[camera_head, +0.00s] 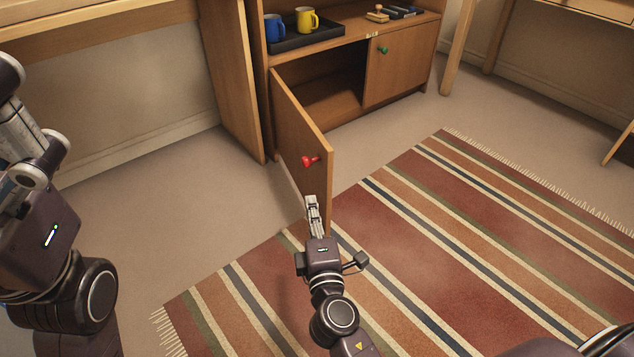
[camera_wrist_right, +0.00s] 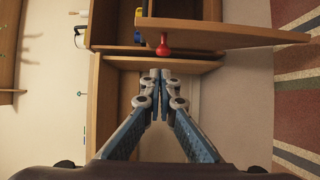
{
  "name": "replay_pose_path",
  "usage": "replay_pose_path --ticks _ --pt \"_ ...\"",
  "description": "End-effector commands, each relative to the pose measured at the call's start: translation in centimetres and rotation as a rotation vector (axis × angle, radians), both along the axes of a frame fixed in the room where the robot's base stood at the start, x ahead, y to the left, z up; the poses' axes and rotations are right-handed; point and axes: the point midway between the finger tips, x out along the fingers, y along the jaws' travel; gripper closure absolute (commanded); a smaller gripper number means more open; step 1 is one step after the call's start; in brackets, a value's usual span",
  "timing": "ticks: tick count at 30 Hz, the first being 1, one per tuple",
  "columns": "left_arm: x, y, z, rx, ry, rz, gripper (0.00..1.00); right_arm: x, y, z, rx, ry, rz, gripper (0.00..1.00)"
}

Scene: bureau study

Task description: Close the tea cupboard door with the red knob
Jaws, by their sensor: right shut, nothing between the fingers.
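The tea cupboard door (camera_head: 303,135) stands wide open, swung out toward me from the left side of the cupboard (camera_head: 334,97). Its red knob (camera_head: 311,161) is on the outer face, near the free edge. The knob (camera_wrist_right: 163,46) also shows in the right wrist view, just beyond the fingertips, with the door (camera_wrist_right: 225,33) beside it. My right gripper (camera_head: 312,200) is shut and empty, close to the door's free edge and a little below the knob in the picture. My left arm is at the left edge of the head view; its fingers are not visible.
A second door (camera_head: 400,65) with a green knob (camera_head: 383,50) is closed at right. A dark tray (camera_head: 306,38) with a blue mug (camera_head: 275,28) and a yellow mug (camera_head: 307,19) stands on top. A striped rug (camera_head: 440,220) covers the floor in front.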

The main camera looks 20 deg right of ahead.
Motion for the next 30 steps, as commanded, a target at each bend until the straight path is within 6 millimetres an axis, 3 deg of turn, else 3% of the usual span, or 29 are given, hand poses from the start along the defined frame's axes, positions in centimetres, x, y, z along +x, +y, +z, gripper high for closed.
replay_pose_path --ticks 5,20,24,30 --pt "-0.3 0.1 0.1 -0.002 -0.007 -0.001 0.0 1.3 -0.3 0.3 -0.004 -0.005 -0.002 1.0" --pt "-0.8 -0.1 0.2 0.001 -0.033 0.002 0.0 9.9 -1.6 0.1 -0.004 -0.004 -0.001 1.0" --pt "-1.0 -0.1 0.5 0.002 -0.041 0.001 0.0 10.0 -3.9 0.1 -0.006 -0.002 -0.003 1.0" --pt "-0.9 -0.1 0.4 0.004 -0.037 0.002 0.0 10.2 -5.4 0.1 -0.002 -0.003 -0.002 1.0"
